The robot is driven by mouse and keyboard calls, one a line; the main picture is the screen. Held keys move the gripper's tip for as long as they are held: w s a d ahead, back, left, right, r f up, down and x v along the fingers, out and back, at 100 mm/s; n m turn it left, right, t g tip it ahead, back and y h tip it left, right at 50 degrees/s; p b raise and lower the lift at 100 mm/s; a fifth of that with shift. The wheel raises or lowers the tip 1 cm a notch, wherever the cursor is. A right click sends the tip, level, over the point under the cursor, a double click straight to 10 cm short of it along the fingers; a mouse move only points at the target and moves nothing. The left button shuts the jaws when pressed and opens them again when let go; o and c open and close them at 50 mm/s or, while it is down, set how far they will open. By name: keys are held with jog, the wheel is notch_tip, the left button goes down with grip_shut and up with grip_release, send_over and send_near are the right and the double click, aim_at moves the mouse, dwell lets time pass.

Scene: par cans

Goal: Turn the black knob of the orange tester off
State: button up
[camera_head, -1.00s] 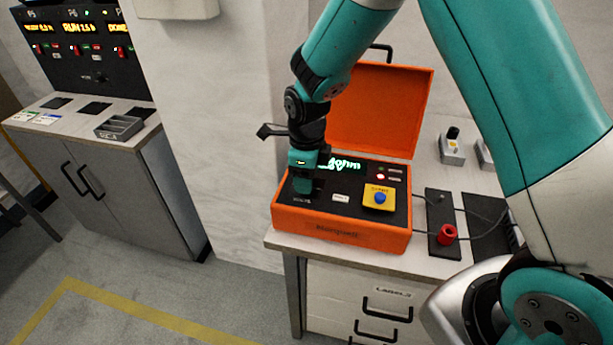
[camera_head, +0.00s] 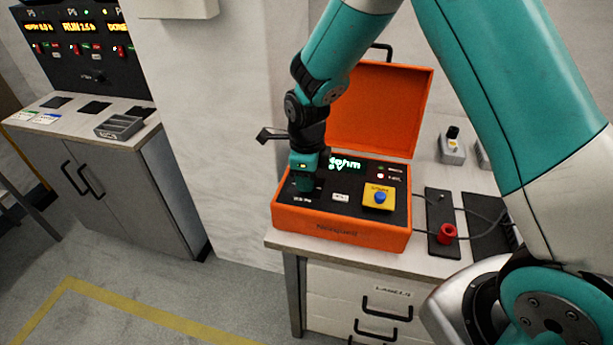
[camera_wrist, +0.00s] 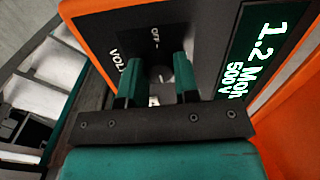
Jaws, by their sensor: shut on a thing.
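The orange tester (camera_head: 335,233) sits open on a bench, lid raised, with a dark panel. My gripper (camera_head: 304,188) reaches down onto the panel's left part and hides the knob in the head view. In the wrist view, my gripper (camera_wrist: 159,78) has its two teal fingers on either side of the black knob (camera_wrist: 160,88), shut on it. The knob is dark against the panel and its pointing direction is hard to make out. An "OFF" mark shows beyond the fingers. The lit green display (camera_wrist: 254,50) reads about "1.2 Moh" and "500 V".
A yellow plate with a blue button (camera_head: 380,197) is right of the gripper on the panel. A red knob (camera_head: 446,233) and cables lie right of the tester. The raised lid (camera_head: 385,110) stands behind. A grey cabinet (camera_head: 130,175) is at left, with clear floor between.

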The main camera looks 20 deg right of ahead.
jog(key=n, duration=0.4)
jog(key=shift+r+n+p, duration=0.1)
jog(key=shift+n+p, duration=0.2)
jog(key=shift+p, duration=0.05)
jog(key=n, duration=0.4)
jog(key=shift+w, duration=0.1)
jog(key=n+p, duration=0.1)
jog(key=n, duration=0.8)
jog(key=shift+n, duration=0.3)
jog(key=n, duration=0.9)
jog(key=shift+p, duration=0.35)
jog(key=n, duration=0.4)
jog(key=shift+n, duration=2)
